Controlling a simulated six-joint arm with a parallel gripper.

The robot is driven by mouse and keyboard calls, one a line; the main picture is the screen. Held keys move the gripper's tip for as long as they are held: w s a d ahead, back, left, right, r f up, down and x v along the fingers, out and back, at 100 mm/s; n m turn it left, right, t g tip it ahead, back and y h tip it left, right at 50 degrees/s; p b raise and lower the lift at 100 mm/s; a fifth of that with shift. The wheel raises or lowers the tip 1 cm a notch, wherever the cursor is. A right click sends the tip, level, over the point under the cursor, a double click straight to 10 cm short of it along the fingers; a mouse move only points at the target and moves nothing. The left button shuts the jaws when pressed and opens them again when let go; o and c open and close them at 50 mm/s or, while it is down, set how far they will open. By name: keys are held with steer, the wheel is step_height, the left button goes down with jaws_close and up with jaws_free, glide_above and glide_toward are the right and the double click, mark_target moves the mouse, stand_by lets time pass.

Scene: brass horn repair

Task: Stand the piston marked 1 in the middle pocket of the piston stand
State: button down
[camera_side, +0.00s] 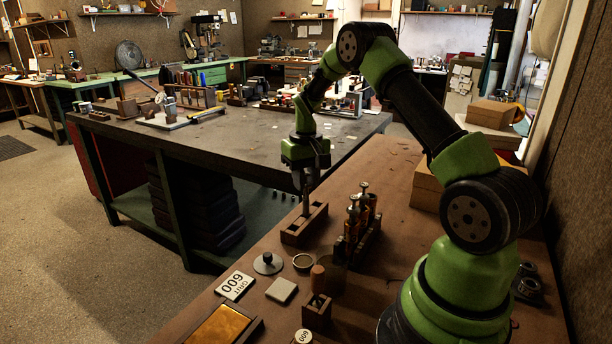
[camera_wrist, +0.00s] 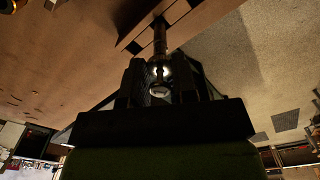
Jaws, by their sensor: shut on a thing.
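My gripper (camera_side: 306,184) is shut on a slim dark metal piston (camera_side: 306,207) and holds it upright. The piston also shows in the wrist view (camera_wrist: 160,42), between the two dark fingers (camera_wrist: 160,85). Its lower end meets the low wooden piston stand (camera_side: 293,235), near the middle of its length. Whether the end is inside a pocket or just over it I cannot tell. In the wrist view the stand (camera_wrist: 133,20) lies beyond the piston's far end.
Boxes (camera_side: 428,190) stand behind at right.

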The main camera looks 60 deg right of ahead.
steer(key=shift+f, duration=0.9)
steer(key=c, duration=0.5)
jaws_free()
steer(key=shift+r, duration=3.5)
